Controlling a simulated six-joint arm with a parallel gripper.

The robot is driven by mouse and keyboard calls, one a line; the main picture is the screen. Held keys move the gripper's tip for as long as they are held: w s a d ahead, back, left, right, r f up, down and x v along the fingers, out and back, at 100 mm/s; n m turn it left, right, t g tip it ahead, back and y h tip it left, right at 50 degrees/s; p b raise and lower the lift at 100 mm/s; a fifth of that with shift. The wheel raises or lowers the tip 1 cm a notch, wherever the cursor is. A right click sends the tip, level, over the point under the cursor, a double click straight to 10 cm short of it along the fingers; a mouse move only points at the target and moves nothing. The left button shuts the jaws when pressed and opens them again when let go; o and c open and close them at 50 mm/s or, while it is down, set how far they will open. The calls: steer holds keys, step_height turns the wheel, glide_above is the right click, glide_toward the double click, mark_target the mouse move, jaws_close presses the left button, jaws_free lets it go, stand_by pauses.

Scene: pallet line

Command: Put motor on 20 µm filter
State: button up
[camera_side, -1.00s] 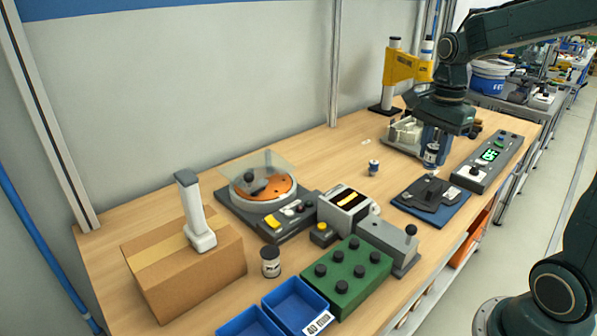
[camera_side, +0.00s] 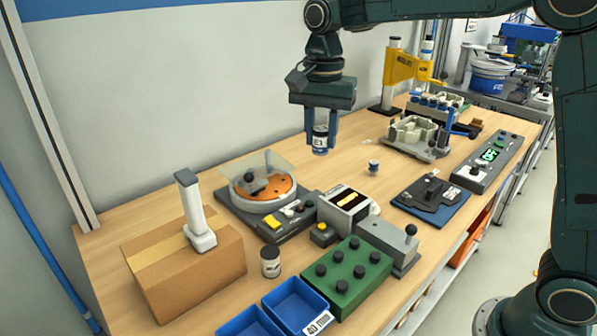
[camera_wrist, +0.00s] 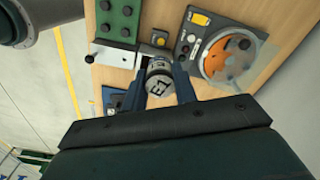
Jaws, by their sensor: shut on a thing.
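My gripper (camera_side: 321,143) is shut on a small grey-and-white cylinder marked "E1" (camera_side: 320,136), probably the motor, held upright well above the table. Its marked end also shows between the fingers in the wrist view (camera_wrist: 157,84). A round unit with an orange disc (camera_side: 266,188) and a raised clear cover stands below and left of my gripper in the side view. It also shows right of my fingers in the wrist view (camera_wrist: 228,58). I cannot read a 20 µm mark, so I cannot tell which thing is the filter.
The green knob block (camera_side: 347,277) and blue bins (camera_side: 296,303) are in front. A black fixture (camera_side: 431,198) lies right.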

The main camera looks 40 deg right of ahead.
steer(key=w+a+r+n, duration=0.1)
steer(key=a+n, duration=0.2)
steer(key=a, duration=0.9)
steer(key=shift+w+a+r+n, duration=0.15)
steer(key=shift+a+r+n, duration=0.1)
steer(key=shift+a+n, duration=0.05)
steer(key=shift+f, duration=0.15)
glide_toward(270, 251)
step_height(270, 251, down, 5)
steer(key=shift+f, duration=0.15)
steer(key=shift+f, duration=0.15)
steer(key=o, duration=1)
